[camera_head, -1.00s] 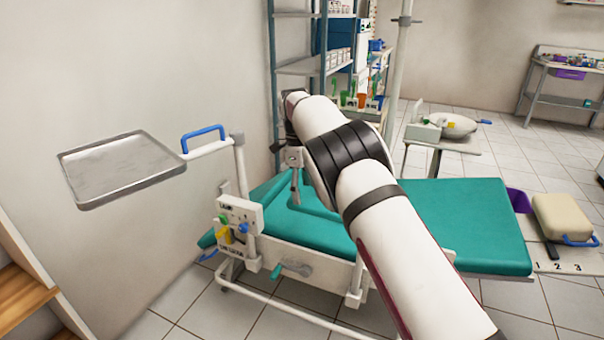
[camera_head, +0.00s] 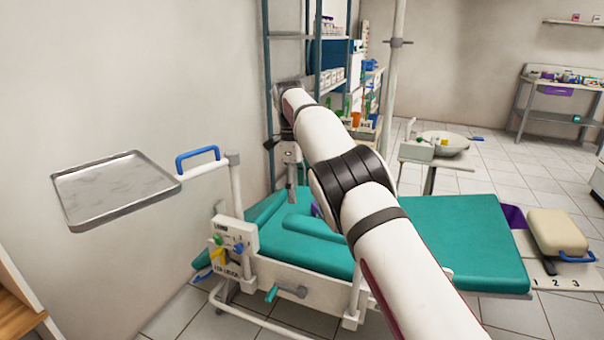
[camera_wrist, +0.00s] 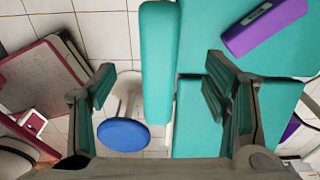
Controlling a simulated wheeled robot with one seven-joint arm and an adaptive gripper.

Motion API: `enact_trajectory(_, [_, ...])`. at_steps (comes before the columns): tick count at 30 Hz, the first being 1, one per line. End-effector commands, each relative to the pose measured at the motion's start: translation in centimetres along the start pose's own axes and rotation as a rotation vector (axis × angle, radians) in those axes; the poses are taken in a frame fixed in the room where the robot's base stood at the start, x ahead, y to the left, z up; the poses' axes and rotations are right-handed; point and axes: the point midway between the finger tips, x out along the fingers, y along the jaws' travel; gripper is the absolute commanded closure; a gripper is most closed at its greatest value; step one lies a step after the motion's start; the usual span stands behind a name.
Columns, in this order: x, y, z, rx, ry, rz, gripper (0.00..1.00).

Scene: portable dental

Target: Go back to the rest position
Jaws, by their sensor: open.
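My gripper (camera_wrist: 163,95) is open and empty in the wrist view, its two fingers wide apart with nothing between them but the scene below. It points down over the side of the teal dental chair (camera_wrist: 195,130). In the head view my white arm reaches across the teal chair (camera_head: 455,240). The gripper end (camera_head: 291,175) hangs above the chair's left part, and its fingers are hard to make out there.
A metal tray (camera_head: 112,192) on a blue-handled arm stands at the left. A shelf rack (camera_head: 330,90) is behind my arm. A purple box (camera_wrist: 262,27) and a round blue seat (camera_wrist: 123,134) show below. A basin (camera_head: 446,142) stands farther right.

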Motion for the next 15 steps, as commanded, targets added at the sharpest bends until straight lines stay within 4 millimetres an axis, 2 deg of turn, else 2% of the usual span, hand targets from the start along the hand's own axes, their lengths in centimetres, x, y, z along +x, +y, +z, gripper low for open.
enact_trajectory(4, [-3.9,-0.4,-3.6,-0.063,-0.03,0.004,0.3])
enact_trajectory(8, [-7.8,0.1,-8.0,-0.169,-0.064,0.009,0.3])
enact_trajectory(15, [-13.4,3.7,-16.0,-0.398,-0.124,0.004,0.3])
